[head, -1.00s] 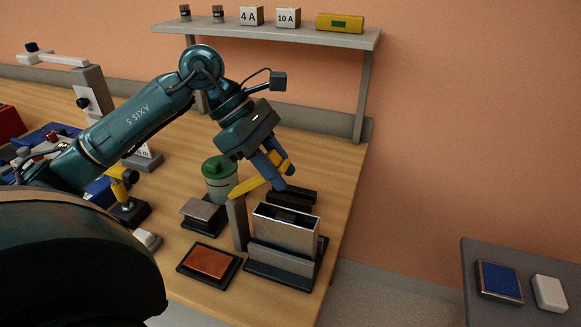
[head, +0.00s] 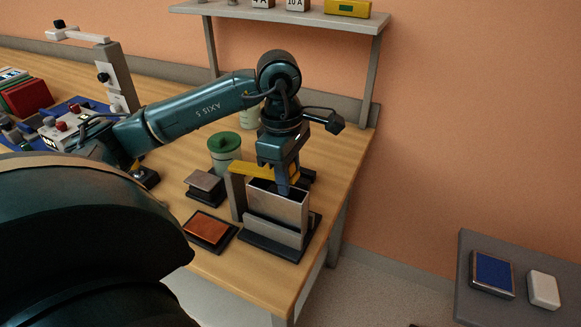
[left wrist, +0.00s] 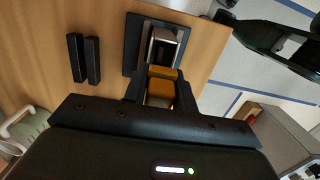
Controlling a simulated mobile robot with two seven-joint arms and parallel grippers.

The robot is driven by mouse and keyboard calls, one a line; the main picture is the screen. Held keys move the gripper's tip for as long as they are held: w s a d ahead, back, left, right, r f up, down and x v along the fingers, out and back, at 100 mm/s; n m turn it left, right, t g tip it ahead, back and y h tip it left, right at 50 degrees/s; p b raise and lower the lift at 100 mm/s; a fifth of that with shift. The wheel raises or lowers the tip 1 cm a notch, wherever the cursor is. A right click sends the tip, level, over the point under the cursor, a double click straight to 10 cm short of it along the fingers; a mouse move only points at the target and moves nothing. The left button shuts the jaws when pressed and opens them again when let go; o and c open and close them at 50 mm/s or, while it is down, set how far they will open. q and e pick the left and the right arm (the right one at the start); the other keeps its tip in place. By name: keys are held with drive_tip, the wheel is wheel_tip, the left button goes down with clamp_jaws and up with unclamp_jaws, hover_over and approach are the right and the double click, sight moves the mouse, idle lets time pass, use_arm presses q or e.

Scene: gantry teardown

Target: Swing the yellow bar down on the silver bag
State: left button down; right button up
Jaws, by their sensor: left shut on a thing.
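The silver bag (head: 277,207) stands upright in a dark-based holder near the table's right edge, with a dark opening at its top. In the left wrist view its silver rim (left wrist: 163,37) shows just beyond my fingers. The yellow bar (head: 249,170) runs from the grey post (head: 237,196) at the bag's left across the bag's top, and looks about level. My left gripper (head: 287,186) points down and is shut on the bar's free end; the bar also shows between the fingers in the left wrist view (left wrist: 162,73). Whether bar and bag touch is hidden. My right gripper is out of view.
An orange pad (head: 208,228) and a grey-topped block (head: 205,183) lie left of the holder. A green-lidded canister (head: 224,146) stands behind. A shelf (head: 300,14) is at the back. A side table (head: 480,310) carries a blue pad and a white block.

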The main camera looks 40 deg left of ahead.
use_arm(q)
drive_tip(key=shift+f, duration=0.3)
drive_tip(key=c, duration=1.2)
unclamp_jaws()
drive_tip(key=r+p, duration=0.2)
drive_tip(key=r, duration=1.1)
drive_tip(key=shift+a+r, duration=0.1)
drive_tip(key=shift+a, duration=0.1)
drive_tip(key=shift+c, duration=0.5)
